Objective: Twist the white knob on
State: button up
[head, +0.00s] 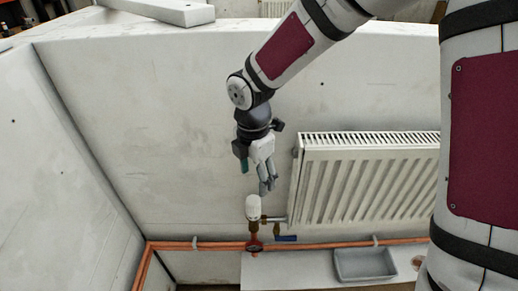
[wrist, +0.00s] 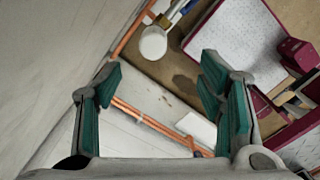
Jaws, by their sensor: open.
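The white knob (head: 253,208) is a rounded cap on a valve beside the lower left corner of the radiator, above the copper pipe. My gripper (head: 258,178) hangs just above it in the head view, apart from it as far as I can tell. In the wrist view, my gripper (wrist: 162,74) is open and empty, with teal pads spread wide. The knob also shows in the wrist view (wrist: 153,43), beyond the fingertips and towards the top of the picture, with nothing gripping it.
The white radiator (head: 370,180) stands close right of my gripper. A blue lever (head: 286,238) sits low right of the knob. Copper pipes (head: 330,243) run along the wall's foot. A grey tray (head: 364,275) lies below the radiator. The wall left of the knob is clear.

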aim_at(253, 209)
jog(key=shift+w+a+f+n, duration=0.4)
jog(key=shift+f+n, duration=0.2)
jog(key=shift+f, duration=0.1)
notch_tip(253, 209, down, 13)
jog(key=shift+f+p, duration=0.2)
jog(key=shift+p, duration=0.3)
jog(key=c, duration=1.3)
jog(key=shift+s+f, duration=0.1)
jog(key=shift+f, duration=0.15)
